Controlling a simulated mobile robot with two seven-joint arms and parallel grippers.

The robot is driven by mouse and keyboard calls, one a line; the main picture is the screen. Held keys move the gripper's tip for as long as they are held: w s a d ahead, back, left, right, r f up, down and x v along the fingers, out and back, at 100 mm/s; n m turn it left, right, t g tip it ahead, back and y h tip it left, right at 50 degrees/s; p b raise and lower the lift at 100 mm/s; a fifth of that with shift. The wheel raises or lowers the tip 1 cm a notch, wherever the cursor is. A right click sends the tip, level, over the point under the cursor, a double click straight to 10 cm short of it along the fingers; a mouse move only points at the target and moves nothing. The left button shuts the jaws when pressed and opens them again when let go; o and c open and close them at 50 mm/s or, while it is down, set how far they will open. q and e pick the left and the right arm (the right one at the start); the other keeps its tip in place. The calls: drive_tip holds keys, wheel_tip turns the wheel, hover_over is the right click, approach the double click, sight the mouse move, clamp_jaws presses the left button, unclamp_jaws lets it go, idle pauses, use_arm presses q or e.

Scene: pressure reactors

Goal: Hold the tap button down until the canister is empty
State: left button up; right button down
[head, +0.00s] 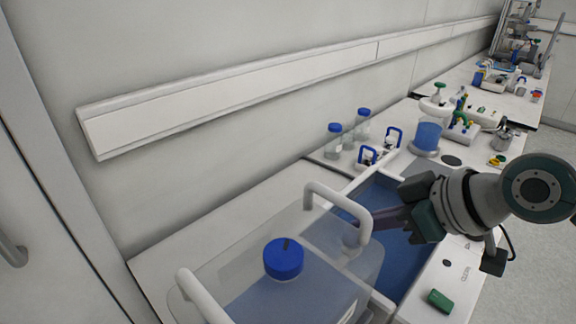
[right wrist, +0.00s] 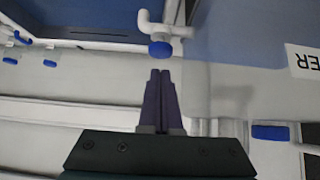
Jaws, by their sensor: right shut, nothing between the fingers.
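The canister (head: 235,275) is a large translucent container with a blue screw cap (head: 283,258) and white handles, at the front of the head view. Bluish liquid seems to show inside it; its exact level is unclear. In the right wrist view the canister wall (right wrist: 245,45) carries a white label. The white tap (right wrist: 160,26) sticks out from the canister with a blue button (right wrist: 159,49) on it. My right gripper (right wrist: 160,73) is shut and empty, its fingertips pointing at the button with a small gap in the picture. In the head view my right gripper (head: 360,222) is partly behind a handle.
A blue-lined sink (head: 402,262) lies under my right gripper. Blue-capped bottles (head: 334,140) and a jar of blue liquid (head: 427,137) stand behind it. A green block (head: 439,300) lies on the right counter edge. The counter along the wall at left is clear.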

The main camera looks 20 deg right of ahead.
drive_tip(key=shift+f, duration=0.9)
